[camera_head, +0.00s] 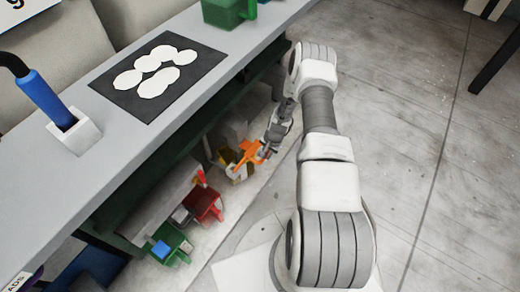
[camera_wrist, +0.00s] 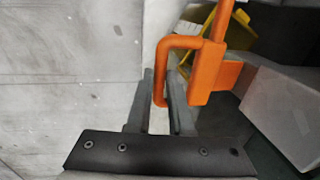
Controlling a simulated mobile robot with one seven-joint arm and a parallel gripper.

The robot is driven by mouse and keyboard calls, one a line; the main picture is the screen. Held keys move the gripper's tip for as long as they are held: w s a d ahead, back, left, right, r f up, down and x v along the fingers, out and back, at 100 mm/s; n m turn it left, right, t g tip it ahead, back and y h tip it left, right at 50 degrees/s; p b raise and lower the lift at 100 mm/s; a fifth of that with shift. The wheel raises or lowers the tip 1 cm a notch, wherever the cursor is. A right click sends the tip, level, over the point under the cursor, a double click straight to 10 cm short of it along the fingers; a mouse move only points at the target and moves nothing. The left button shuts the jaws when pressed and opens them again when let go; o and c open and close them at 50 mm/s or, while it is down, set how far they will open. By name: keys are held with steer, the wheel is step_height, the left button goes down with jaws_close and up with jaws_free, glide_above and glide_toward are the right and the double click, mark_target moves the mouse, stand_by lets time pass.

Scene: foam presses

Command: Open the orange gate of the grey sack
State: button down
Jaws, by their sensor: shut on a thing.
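The orange gate (camera_head: 247,152) is in the lower shelf area under the counter in the head view. In the wrist view it shows as an orange block (camera_wrist: 208,72) with an upright bar and a loop handle. My gripper (camera_head: 267,151) is at this handle, and its two fingers (camera_wrist: 161,100) in the wrist view are shut on the handle's outer bar. A grey body (camera_wrist: 285,110) beside the gate looks like part of the grey sack. Most of the sack is hidden, and I cannot tell how far the gate is turned.
A yellow part (camera_wrist: 235,28) lies just behind the gate. A red unit (camera_head: 205,204) and a green unit (camera_head: 170,246) stand nearer along the lower shelf. The grey counter (camera_head: 190,110) overhangs them. The floor (camera_head: 420,110) to the right is clear.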

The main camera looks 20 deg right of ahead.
steer(key=shift+s+d, duration=0.35)
steer(key=shift+s, duration=0.2)
steer(key=c, duration=0.8)
jaws_free()
step_height(320, 180, up, 17)
steer(key=s+d+p, duration=0.2)
steer(key=p, duration=0.3)
steer(key=shift+s+p, duration=0.3)
steer(key=shift+s, duration=0.1)
steer(key=shift+s, duration=0.1)
